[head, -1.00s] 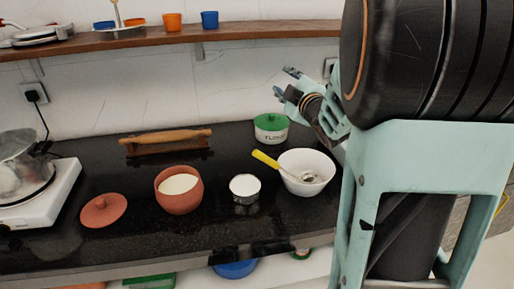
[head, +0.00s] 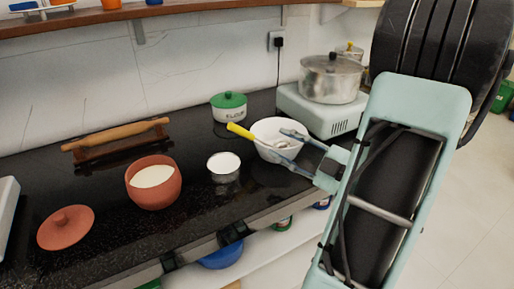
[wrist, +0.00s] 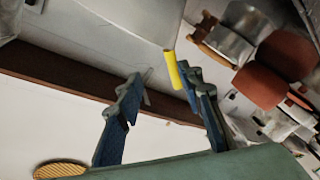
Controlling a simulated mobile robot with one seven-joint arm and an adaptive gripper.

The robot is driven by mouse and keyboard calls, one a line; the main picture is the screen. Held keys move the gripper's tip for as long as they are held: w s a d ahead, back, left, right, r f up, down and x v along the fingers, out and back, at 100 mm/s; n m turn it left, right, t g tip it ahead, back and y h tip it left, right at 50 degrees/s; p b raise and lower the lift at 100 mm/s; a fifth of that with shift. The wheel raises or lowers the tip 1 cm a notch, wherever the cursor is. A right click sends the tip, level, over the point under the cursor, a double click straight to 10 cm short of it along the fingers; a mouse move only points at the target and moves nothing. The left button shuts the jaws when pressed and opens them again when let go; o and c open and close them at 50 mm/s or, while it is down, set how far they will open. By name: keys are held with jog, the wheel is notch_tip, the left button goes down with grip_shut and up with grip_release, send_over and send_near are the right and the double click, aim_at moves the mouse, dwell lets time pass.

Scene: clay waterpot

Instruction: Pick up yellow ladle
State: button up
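The yellow ladle (head: 240,131) leans in the white bowl (head: 266,131), its yellow handle sticking out over the left rim and its scoop end inside. My gripper (head: 279,141) reaches in from the right, its two fingers apart over the bowl, with nothing seen between them in the head view. The handle's end points away from the fingers, to the left. In the wrist view the yellow handle (wrist: 173,70) shows close beside the right-hand finger of my open gripper (wrist: 160,74). I cannot tell whether they touch.
A metal cup (head: 224,168) and a clay pot (head: 153,184) of white contents stand left of the bowl. A green-lidded container (head: 229,107) stands behind. A stove with a steel pot (head: 331,80) is close at the back right. A clay lid (head: 65,228) lies front left.

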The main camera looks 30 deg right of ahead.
aim_at(248, 135)
jog(key=a, duration=0.1)
jog(key=a+y, duration=0.1)
jog(key=shift+w+a+f+n, duration=0.3)
jog(key=shift+w+a+n, duration=0.05)
jog(key=shift+w+n, duration=0.05)
jog(key=x, duration=0.4)
jog(key=shift+b+x, duration=0.7)
jog(key=shift+x, duration=2.2)
jog(key=shift+d, duration=0.2)
grip_shut()
